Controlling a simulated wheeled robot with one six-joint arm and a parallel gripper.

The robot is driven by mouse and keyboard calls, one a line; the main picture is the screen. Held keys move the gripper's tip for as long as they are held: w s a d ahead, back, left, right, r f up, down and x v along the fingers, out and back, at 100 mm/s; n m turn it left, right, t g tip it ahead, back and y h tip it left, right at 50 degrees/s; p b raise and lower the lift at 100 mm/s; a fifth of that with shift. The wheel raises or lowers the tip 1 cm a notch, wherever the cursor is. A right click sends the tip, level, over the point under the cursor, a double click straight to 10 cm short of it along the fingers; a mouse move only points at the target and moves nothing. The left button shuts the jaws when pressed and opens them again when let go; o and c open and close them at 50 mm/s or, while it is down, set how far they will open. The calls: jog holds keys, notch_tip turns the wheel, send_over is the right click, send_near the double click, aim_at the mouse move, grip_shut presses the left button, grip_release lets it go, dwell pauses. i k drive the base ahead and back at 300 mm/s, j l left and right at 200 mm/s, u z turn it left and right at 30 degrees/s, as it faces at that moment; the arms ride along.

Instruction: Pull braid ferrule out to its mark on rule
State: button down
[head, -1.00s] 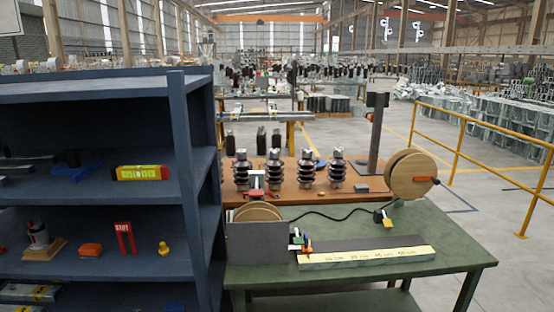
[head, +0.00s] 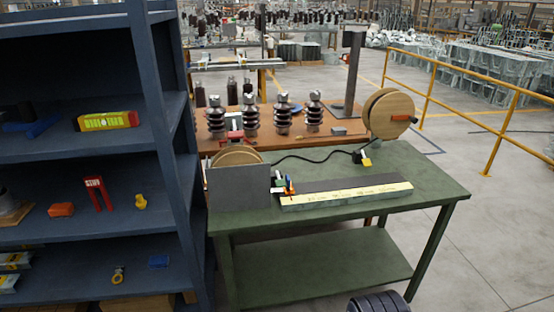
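The rule (head: 345,196) is a pale yellow strip with dark marks along the front of a grey bar on the green bench (head: 430,190). Its marks are too small to read. At its left end stands a small orange piece (head: 289,186), with small green and white parts (head: 278,181) beside it, next to a grey upright panel (head: 239,189). The orange piece may be the braid ferrule; I cannot tell for sure. A wooden reel (head: 238,155) shows partly behind the panel. No braid can be made out along the rule. My gripper is not in view.
A dark blue shelf (head: 171,125) stands close at the left. A larger wooden reel (head: 386,114) and a black cable (head: 318,156) are at the bench's back. Several insulators (head: 282,115) stand on a brown table behind. Floor right of the bench is clear up to a yellow railing (head: 460,102).

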aim_at(289, 189)
jog(key=i+j+z, duration=0.1)
jog(key=i+z, duration=0.25)
jog(key=i, duration=0.85)
